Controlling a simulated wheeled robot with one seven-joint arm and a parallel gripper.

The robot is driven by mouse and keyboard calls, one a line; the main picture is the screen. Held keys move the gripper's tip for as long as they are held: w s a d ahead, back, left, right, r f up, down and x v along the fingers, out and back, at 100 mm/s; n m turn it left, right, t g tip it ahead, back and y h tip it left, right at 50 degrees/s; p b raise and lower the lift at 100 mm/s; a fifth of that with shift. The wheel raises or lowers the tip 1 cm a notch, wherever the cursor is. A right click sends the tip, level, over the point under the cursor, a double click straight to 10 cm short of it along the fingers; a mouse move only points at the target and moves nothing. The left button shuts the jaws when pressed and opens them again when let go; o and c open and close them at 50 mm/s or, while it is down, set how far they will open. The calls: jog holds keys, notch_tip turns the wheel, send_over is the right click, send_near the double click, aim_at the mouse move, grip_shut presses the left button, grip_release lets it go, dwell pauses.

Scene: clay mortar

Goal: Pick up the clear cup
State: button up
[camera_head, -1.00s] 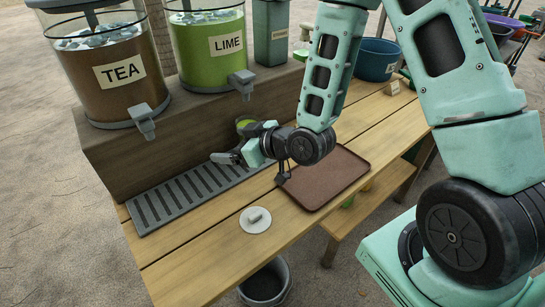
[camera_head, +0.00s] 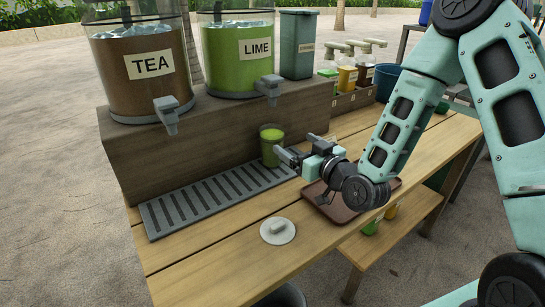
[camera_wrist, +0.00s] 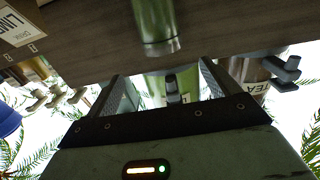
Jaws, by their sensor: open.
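The clear cup (camera_head: 271,148) holds green drink and stands upright at the right end of the drip grate, against the wooden box below the lime dispenser. It also shows in the wrist view (camera_wrist: 156,22), upside down at the top centre. My gripper (camera_head: 299,149) is just right of the cup in the head view, with its fingers pointing left towards it. In the wrist view my gripper (camera_wrist: 165,76) is open and empty, and the cup lies beyond the fingertips, roughly in line with the gap. I cannot judge the exact distance to the cup.
The tea dispenser (camera_head: 140,75) and lime dispenser (camera_head: 236,60) stand on the box, their taps jutting forward. The drip grate (camera_head: 215,200) lies along its front. A brown tray (camera_head: 328,208) sits under my wrist. A round white lid (camera_head: 278,231) lies near the front edge.

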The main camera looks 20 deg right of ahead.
send_near(265, 126)
jog(key=x, duration=0.3)
jog(key=shift+w+d+r+p, duration=0.2)
jog(key=shift+w+r+p, duration=0.05)
jog(key=shift+w+p, duration=0.1)
jog(key=shift+f+x, duration=0.15)
jog(key=shift+x, duration=1.15)
jog(key=shift+f+x, duration=0.15)
jog(key=shift+x, duration=1.1)
jog(key=shift+a, duration=0.2)
jog(key=c, duration=1.8)
jog(key=shift+r, duration=0.25)
